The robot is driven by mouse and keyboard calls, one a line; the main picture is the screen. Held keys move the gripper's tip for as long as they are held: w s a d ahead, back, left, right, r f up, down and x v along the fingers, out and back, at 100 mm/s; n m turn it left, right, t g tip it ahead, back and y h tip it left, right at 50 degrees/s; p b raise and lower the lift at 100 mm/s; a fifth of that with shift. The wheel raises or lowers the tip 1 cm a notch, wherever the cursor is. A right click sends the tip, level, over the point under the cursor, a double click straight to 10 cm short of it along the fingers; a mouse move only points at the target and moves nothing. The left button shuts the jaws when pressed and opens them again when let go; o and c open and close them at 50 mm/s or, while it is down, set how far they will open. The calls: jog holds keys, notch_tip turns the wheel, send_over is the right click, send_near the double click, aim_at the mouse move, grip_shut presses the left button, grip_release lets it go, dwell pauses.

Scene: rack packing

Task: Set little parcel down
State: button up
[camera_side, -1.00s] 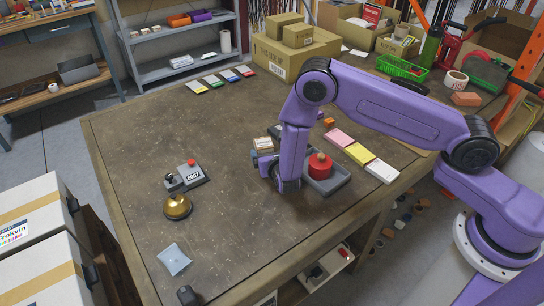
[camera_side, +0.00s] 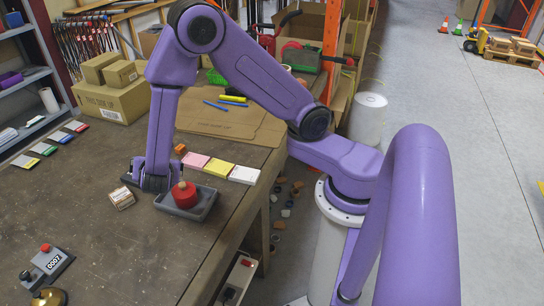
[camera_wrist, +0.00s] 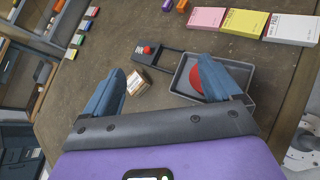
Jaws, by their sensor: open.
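The little parcel, a small brown box with a pale label (camera_side: 121,198), sits on the workbench left of the grey tray (camera_side: 207,207) in the side view. It also shows in the wrist view, the parcel (camera_wrist: 138,82) lying slightly turned between my finger lines, nearer the left finger. My gripper (camera_side: 153,187) is low over the bench, just right of the parcel and left of the tray. In the wrist view my gripper (camera_wrist: 161,60) has its fingers wide apart with nothing clamped between them. The right finger partly hides the red weight (camera_side: 184,194) in the tray.
A dark device with a red button (camera_wrist: 148,49) lies beyond the parcel. Pink, yellow and white pads (camera_side: 220,168) lie behind the tray. A button box (camera_side: 47,263) and brass bell (camera_side: 50,297) are at front left. The bench's left middle is clear.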

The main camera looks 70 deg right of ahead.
jog(key=s+d+r+m+g+y, duration=0.1)
jog(key=s+r+m+g+y, duration=0.1)
jog(key=s, duration=0.7)
jog(key=s+d+r+m+g+y, duration=0.1)
jog(key=s+r+m+g+y, duration=0.2)
jog(key=s, duration=0.7)
jog(key=s+d+r+m+g+y, duration=0.1)
jog(key=s+r+m+g+y, duration=0.2)
jog(key=s, duration=0.7)
jog(key=shift+r+m+y, duration=0.3)
jog(key=shift+r+m, duration=0.15)
jog(key=shift+m, duration=0.75)
